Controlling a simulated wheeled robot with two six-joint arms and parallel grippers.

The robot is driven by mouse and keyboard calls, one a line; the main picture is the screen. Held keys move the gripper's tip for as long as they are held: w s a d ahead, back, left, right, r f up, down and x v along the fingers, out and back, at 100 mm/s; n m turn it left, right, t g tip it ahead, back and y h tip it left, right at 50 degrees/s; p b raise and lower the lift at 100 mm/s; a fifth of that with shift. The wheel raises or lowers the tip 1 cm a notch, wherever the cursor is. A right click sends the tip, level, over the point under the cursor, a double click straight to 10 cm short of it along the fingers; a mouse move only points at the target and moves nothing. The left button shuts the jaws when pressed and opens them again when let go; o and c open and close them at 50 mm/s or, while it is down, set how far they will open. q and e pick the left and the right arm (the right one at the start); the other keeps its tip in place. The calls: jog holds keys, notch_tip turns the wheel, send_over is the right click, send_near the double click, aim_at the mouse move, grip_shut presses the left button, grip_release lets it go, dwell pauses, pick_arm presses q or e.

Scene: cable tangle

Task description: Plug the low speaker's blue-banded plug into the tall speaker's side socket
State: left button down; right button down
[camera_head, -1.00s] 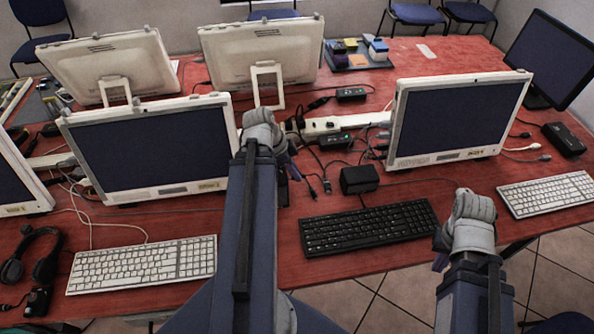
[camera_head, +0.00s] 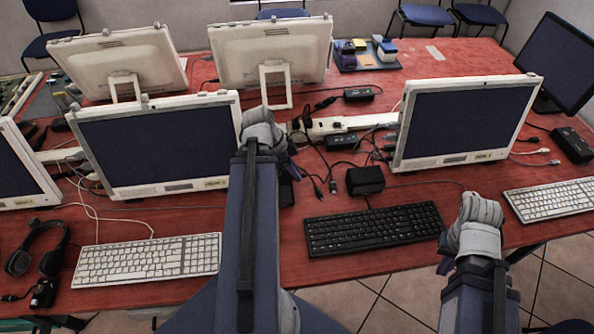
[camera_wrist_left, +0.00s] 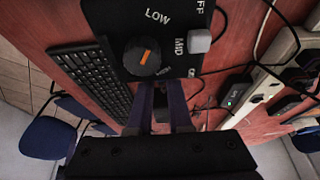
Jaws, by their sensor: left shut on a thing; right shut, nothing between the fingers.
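My left gripper (camera_head: 262,132) reaches over the table's middle, its fingertips hidden in the head view. In the left wrist view its dark fingers (camera_wrist_left: 160,108) are shut at the lower edge of a black control box (camera_wrist_left: 115,28) with LOW and MID lettering and an orange-striped knob. A dark piece (camera_head: 287,190) shows beside the left arm in the head view. My right gripper (camera_head: 474,208) is shut and empty near the table's front edge. Small black plugs (camera_head: 332,187) lie right of the left arm; no blue band can be made out. I cannot identify either speaker or the side socket.
A black keyboard (camera_head: 373,228) lies between my arms. A small black box (camera_head: 365,180) sits behind it. A white power strip (camera_head: 340,124) and tangled cables lie between the monitors (camera_head: 465,120). Red table surface (camera_head: 290,255) is bare left of the keyboard.

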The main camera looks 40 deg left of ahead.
pick_arm(q)
jog(key=shift+s+a, duration=0.15)
jog(key=shift+s, duration=0.05)
jog(key=c, duration=0.8)
grip_release()
jog(key=shift+f, duration=0.1)
jog(key=shift+o, duration=0.2)
jog(key=shift+a+r+p, duration=0.1)
jog(key=shift+r+p, duration=0.45)
jog(key=p+v, duration=0.6)
jog(key=v, duration=0.1)
jog(key=shift+s+f, duration=0.1)
jog(key=shift+o, duration=0.2)
